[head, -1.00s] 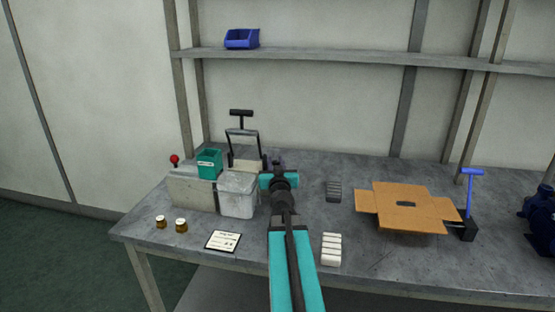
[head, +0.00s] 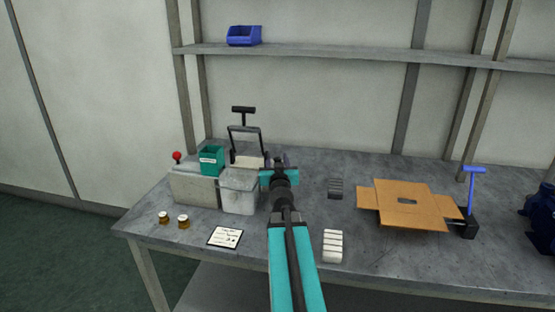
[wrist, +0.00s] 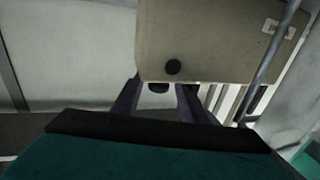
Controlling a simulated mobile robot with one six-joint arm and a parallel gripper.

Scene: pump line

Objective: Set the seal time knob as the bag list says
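In the wrist view, a round black knob (wrist: 173,67) sits on the lower part of a beige machine body (wrist: 215,35). A second dark round part (wrist: 158,88) shows just below the body's edge, between my fingers. My gripper (wrist: 160,92) is open, its two dark fingers apart and nothing visibly held; the knob lies just beyond the fingertips. I cannot tell whether they touch the machine.
A black-handled frame (head: 244,128) stands behind a green bin (head: 211,160) and a grey tub (head: 239,192). Two small jars (head: 183,222) stand at the front left. White blocks (head: 332,245) and an open carton (head: 408,204) lie right of my arm.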

